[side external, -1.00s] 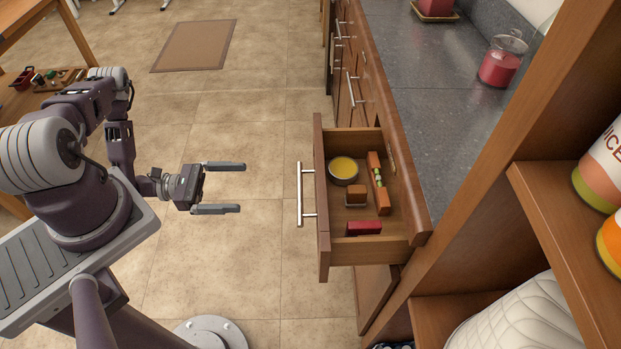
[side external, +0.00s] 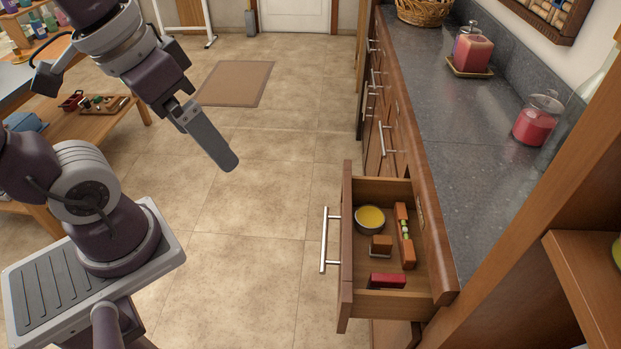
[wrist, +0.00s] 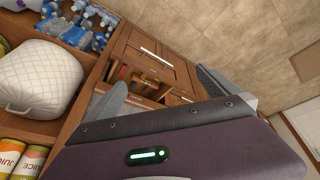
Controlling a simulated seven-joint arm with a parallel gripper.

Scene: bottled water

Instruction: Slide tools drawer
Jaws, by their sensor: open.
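The wooden drawer (side external: 345,262) stands pulled out from the cabinet under the grey counter. Its silver bar handle (side external: 324,240) is on the front panel, facing my arm. Inside are a round tin with yellow contents (side external: 370,218), a small brown block (side external: 381,245), a long orange-brown piece with green bits (side external: 405,238) and a red box (side external: 387,281). My gripper (side external: 222,155) is raised above the floor, left of the drawer and apart from its handle. One finger hides the other in the side view. In the wrist view both fingers (wrist: 160,92) show spread and empty.
A low wooden bench (side external: 85,125) with a tray stands at left. The floor (side external: 250,215) before the drawer is clear.

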